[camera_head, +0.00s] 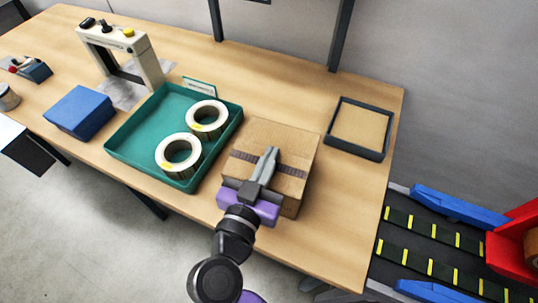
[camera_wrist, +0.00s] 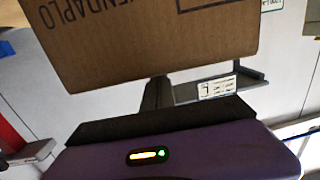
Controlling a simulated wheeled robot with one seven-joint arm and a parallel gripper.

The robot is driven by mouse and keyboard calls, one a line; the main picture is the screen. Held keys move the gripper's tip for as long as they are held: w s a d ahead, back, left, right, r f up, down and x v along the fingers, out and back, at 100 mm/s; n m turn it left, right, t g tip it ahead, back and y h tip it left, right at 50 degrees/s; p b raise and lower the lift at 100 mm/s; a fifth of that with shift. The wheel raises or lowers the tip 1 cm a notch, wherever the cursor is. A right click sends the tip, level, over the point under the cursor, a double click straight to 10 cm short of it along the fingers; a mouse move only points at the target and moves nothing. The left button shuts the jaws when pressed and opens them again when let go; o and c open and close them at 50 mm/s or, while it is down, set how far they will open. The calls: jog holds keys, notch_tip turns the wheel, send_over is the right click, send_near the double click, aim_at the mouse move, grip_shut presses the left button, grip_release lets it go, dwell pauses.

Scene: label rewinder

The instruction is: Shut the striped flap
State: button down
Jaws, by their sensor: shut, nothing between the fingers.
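No flap with stripes can be clearly made out in either view. The nearest striped surfaces are the dark strips with yellow bars (camera_head: 437,240) at the lower right of the head view, and I cannot tell whether a flap is among them. My gripper (camera_head: 270,153) is shut and empty. In the head view it appears over a cardboard box (camera_head: 285,134) with a dark printed band; I cannot tell whether it touches the box. In the wrist view a printed brown carton (camera_wrist: 140,40) fills the upper part, beyond the dark finger and purple gripper body.
A green tray (camera_head: 121,146) holds two label rolls, left of the box. A dark-rimmed tray (camera_head: 328,143) lies to the right. A blue box (camera_head: 80,112) and a cream arch-shaped device (camera_head: 150,62) stand at left. Blue rails and a red machine part (camera_head: 510,255) lie beyond the table's right edge.

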jog(key=shift+r, duration=0.1)
jog(key=shift+w+g+p, duration=0.15)
jog(key=shift+g+p, duration=0.15)
jog(key=shift+p, duration=0.05)
jog(key=shift+f+g, duration=0.3)
jog(key=shift+f, duration=0.15)
jog(key=shift+w+f+b, duration=0.15)
jog(key=shift+f+b, duration=0.1)
jog(key=shift+b, duration=0.6)
jog(key=shift+d+r, duration=0.1)
jog(key=shift+r, duration=0.05)
